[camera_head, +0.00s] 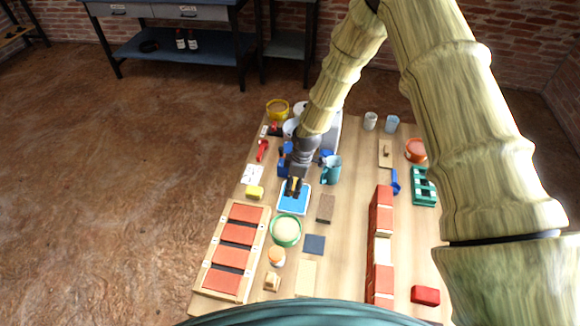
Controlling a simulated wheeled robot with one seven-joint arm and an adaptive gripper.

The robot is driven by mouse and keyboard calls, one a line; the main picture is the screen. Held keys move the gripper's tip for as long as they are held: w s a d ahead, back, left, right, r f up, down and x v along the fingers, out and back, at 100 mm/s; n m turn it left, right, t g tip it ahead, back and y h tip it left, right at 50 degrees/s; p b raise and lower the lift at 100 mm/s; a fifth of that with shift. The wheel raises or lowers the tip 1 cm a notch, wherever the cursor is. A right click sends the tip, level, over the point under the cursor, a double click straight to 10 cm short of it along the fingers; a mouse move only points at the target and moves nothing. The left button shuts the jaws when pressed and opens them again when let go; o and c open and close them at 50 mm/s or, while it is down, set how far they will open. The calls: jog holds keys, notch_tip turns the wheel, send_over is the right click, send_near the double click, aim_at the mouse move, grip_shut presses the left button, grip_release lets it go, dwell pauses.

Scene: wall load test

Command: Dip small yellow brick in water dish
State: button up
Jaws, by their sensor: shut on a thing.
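The water dish (295,207) is a shallow tray with a white rim and a blue inside, lying on the table left of the middle. My gripper (293,188) points down over the far half of the dish. Its dark fingers are shut on a small yellow thing, which looks like the small yellow brick (292,187). The fingers hide most of it, and I cannot tell whether it touches the water.
A green bowl (286,230) stands just in front, a teal jug (331,170) to the right behind. A brick row (382,220) runs along the right. The table between is partly clear.

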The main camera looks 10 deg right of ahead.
aim_at(292, 200)
jog(key=shift+w, duration=0.25)
jog(key=shift+s+f+b, duration=0.15)
jog(key=shift+s+b, duration=0.5)
jog(key=shift+s, duration=0.2)
jog(key=f, duration=0.1)
jog(key=w+f+b, duration=0.1)
jog(key=f, duration=0.1)
jog(key=shift+w+f, duration=0.2)
jog(key=shift+f, duration=0.3)
jog(key=shift+s+a+f+b, duration=0.1)
jog(key=shift+s+f+b, duration=0.2)
jog(key=shift+b, duration=0.2)
jog(key=shift+w+f, duration=0.2)
jog(key=shift+f, duration=0.3)
jog(key=shift+r, duration=0.1)
jog(key=shift+s, duration=0.15)
jog(key=shift+f+b, duration=0.45)
jog(key=shift+f, duration=0.15)
